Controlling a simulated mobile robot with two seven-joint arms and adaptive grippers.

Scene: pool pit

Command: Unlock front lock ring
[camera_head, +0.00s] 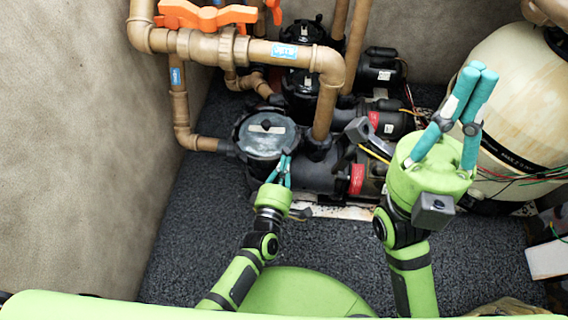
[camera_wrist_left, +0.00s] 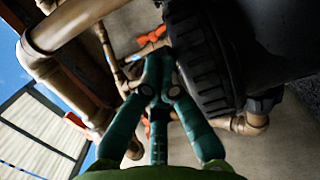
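The front pump's round black lock ring (camera_head: 265,133) surrounds a lid with a clear, greyish centre. It sits on top of the front pump, and its ribbed dark edge (camera_wrist_left: 200,65) fills the upper right of the left wrist view. My left gripper (camera_head: 284,160) is at the ring's near right edge. Its teal fingers (camera_wrist_left: 163,65) come together at the tips, right beside the ribbed edge. I cannot tell whether they touch it, and no held thing shows between them. My right gripper (camera_head: 475,70) is raised at the right, fingers pointing up, tips together and empty.
Brown pipes (camera_head: 325,65) with orange valve handles (camera_head: 205,14) rise behind and beside the lid. A second pump (camera_head: 380,68) stands behind. A large beige filter tank (camera_head: 515,95) is at the right, with loose wires near it. Dark gravel floor lies open at the front left.

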